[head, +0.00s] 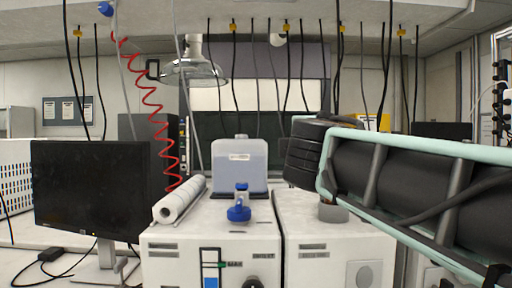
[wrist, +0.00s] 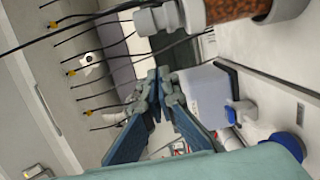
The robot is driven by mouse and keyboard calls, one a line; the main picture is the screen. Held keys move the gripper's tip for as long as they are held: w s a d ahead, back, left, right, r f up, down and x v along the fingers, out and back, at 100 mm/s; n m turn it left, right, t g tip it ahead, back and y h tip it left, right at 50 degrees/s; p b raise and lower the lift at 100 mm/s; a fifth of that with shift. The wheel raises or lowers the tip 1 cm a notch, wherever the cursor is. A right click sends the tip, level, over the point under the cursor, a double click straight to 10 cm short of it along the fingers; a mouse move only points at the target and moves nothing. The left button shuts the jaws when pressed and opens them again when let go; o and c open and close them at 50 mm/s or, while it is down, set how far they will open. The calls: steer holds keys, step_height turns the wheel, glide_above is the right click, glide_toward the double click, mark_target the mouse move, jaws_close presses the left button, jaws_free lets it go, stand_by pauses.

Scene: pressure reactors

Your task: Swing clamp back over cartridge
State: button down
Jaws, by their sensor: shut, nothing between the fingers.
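The cartridge (wrist: 236,9), a clear tube of red-brown granules, shows at the top of the wrist view. Grey fittings hold its ends; the left one (wrist: 182,16) has a pale knob-like part (wrist: 149,21) sticking out. I cannot tell for sure whether this is the clamp or how it is turned. My gripper (wrist: 156,93) is shut and empty, its dark blue fingers meeting below the left fitting in the picture, with a visible gap between. In the head view my arm covers the right side, and neither the gripper nor the cartridge can be made out.
Two white cabinets (head: 212,248) stand side by side. A clear container (head: 240,167) and a blue-capped fitting (head: 239,207) stand on the left one, with a paper roll (head: 180,200) beside them. A monitor (head: 92,188) stands at left. Cables (head: 255,80) and a red coiled hose (head: 153,100) hang above.

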steer(key=s+d+p, duration=0.1)
steer(key=s+d, duration=0.2)
steer(key=s, duration=0.6)
steer(key=s+d+f+m+g, duration=0.1)
steer(key=s+f+m+g, duration=0.2)
steer(key=f, duration=0.7)
steer(key=s+d+f+m+g, duration=0.1)
steer(key=s+f+m+g, duration=0.3)
steer(key=f, duration=0.7)
steer(key=s+a+f+m+g+y+p, duration=0.1)
steer(key=s+a+f+m+g+y, duration=0.2)
steer(key=f, duration=0.5)
steer(key=s+a+f+m+g+y, duration=0.1)
steer(key=s+a+f+m+g, duration=0.1)
steer(key=s+a+f+m, duration=0.45)
step_height(320, 180, up, 20)
steer(key=w+d+n+p, duration=0.1)
steer(key=d+p, duration=0.2)
steer(key=p, duration=1.8)
steer(key=shift+w+f, duration=0.2)
steer(key=shift+w, duration=0.15)
